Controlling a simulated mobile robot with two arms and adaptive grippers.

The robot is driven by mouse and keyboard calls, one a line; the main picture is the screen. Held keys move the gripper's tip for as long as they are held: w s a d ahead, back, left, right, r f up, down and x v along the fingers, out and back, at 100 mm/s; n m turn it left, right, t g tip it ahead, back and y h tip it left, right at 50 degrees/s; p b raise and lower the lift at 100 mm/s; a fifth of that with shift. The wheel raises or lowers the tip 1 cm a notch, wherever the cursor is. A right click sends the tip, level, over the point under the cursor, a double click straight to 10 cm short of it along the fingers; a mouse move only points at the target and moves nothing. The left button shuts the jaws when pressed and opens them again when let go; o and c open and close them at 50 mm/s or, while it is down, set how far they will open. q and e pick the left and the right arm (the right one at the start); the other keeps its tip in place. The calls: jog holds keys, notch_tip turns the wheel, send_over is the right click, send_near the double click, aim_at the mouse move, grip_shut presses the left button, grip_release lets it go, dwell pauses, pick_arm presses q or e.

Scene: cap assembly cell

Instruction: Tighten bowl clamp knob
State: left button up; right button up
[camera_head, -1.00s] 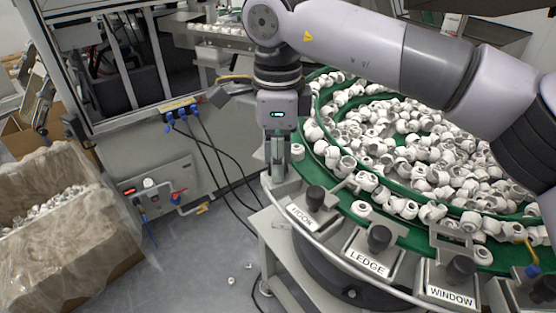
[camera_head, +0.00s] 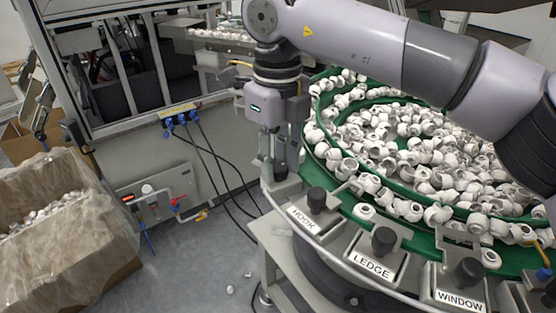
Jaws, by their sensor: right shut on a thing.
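My right gripper (camera_head: 279,168) points straight down at the left edge of the green feeder bowl (camera_head: 315,172). Its fingers are shut on the bowl clamp knob at the bowl's rim. A grey clamp block shows just below the fingertips. My left gripper is not in view.
Black knobs stand on the fixtures labelled HOOK (camera_head: 316,200), LEDGE (camera_head: 383,240) and WINDOW (camera_head: 468,271) along the front rim. White caps fill the bowl. A plastic-lined carton (camera_head: 70,240) stands at left.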

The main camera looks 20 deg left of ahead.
aim_at(278, 166)
dwell(0.4)
jog(key=o, duration=1.2)
jog(key=shift+c, duration=0.2)
notch_tip(278, 166, up, 12)
